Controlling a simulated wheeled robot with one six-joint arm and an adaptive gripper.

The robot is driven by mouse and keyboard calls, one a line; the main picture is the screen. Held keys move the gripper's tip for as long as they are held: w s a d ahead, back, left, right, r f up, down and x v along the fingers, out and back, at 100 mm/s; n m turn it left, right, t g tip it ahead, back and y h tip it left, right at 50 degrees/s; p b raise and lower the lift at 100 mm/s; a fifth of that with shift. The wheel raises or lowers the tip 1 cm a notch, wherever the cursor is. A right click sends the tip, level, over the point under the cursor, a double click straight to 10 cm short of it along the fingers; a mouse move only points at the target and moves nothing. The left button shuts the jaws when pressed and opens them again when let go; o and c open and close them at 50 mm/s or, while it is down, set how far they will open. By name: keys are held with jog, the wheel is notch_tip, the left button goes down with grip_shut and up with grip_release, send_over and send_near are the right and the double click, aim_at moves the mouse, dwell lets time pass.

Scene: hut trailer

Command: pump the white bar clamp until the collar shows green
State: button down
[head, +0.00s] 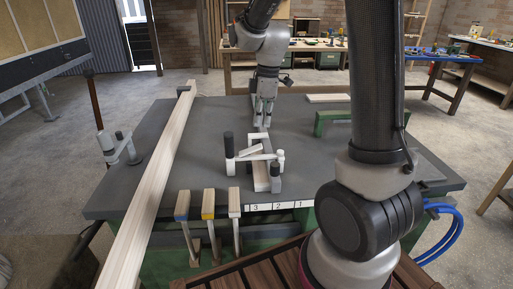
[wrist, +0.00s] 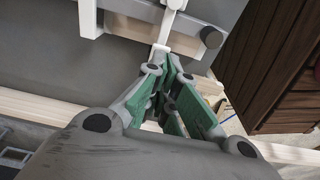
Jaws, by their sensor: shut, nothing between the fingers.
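The white bar clamp (head: 243,157) lies on the grey bench top, in the middle, with white arms, dark upright grips and a pale block among them. Its collar is too small to make out, and I see no green on it. My gripper (head: 264,122) points down just behind the clamp, with its fingers together and nothing held. In the wrist view my gripper (wrist: 166,66) has green finger pads, and its tips lie close to a white bar (wrist: 170,28); I cannot tell whether they touch it. A dark round knob (wrist: 211,37) shows to the right of that bar.
A long pale beam (head: 150,200) crosses the bench's left side. A green frame (head: 335,116) stands at the back right. The bench's right side is mostly clear.

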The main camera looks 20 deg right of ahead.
aim_at(259, 146)
jog(key=shift+w+a+f, duration=0.1)
jog(key=shift+a+f, duration=0.05)
jog(key=shift+f, duration=1.6)
jog(key=shift+w+a+f, duration=0.1)
jog(key=shift+a+f, duration=0.05)
jog(key=shift+f, duration=1.55)
jog(key=shift+s, duration=0.1)
